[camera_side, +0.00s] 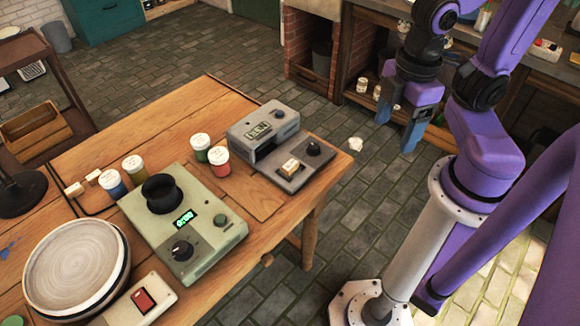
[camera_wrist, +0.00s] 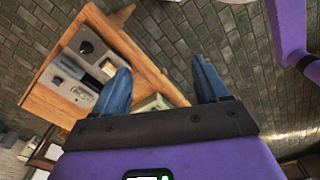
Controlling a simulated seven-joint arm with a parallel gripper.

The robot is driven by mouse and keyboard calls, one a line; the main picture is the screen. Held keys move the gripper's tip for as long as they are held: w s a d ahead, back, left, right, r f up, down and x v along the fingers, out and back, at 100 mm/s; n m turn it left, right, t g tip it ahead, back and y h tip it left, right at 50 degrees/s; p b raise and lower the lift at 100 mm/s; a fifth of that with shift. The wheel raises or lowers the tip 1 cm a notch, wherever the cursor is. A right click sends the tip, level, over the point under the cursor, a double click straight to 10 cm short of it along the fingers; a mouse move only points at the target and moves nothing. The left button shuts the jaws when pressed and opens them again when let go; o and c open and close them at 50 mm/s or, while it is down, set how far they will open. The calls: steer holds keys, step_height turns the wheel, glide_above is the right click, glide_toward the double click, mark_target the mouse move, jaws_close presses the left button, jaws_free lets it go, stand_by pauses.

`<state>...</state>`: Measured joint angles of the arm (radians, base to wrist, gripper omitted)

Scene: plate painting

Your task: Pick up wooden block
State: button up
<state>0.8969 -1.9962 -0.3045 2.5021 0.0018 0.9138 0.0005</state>
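A small pale wooden block (camera_side: 290,168) sits on the flat front platform of a grey device (camera_side: 262,131) at the right end of the table. Two more small pale blocks lie near the left side of the table, a block (camera_side: 74,189) and another block (camera_side: 93,176). My gripper (camera_side: 403,120) has blue fingers, spread apart with nothing between them. It hangs off the table's right side, above and away from the blocks. The wrist view also shows its fingers (camera_wrist: 160,66) apart.
Paint jars, including a red-labelled jar (camera_side: 219,160), stand between the devices. A round plate (camera_side: 76,266) is at front left. Stone floor is open under my gripper.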

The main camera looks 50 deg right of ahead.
steer(key=a+f+m+y, duration=0.2)
steer(key=a+f+m, duration=0.3)
steer(key=a+f, duration=0.55)
steer(key=m+t+h, duration=0.2)
steer(key=m+t, duration=0.6)
steer(key=t, duration=0.3)
glide_toward(292, 166)
steer(key=a+f, duration=0.1)
steer(key=f, duration=0.1)
steer(key=s+a+f, duration=0.1)
steer(key=a+f, duration=0.2)
steer(key=f, duration=0.1)
steer(key=shift+s+a, duration=0.35)
steer(key=shift+s, duration=0.05)
steer(key=d+t, duration=0.1)
steer(key=w+d+r+t, duration=0.1)
steer(key=d+t, duration=0.1)
steer(key=shift+w+d+r+t+h, duration=0.2)
steer(key=shift+w+d+t+h, duration=0.1)
steer(key=shift+d, duration=0.05)
steer(key=shift+w+d+r+t, duration=0.2)
steer(key=shift+d+r+t, duration=0.1)
steer(key=shift+d+t, duration=0.1)
steer(key=shift+w, duration=0.15)
steer(key=shift+x, duration=3.55)
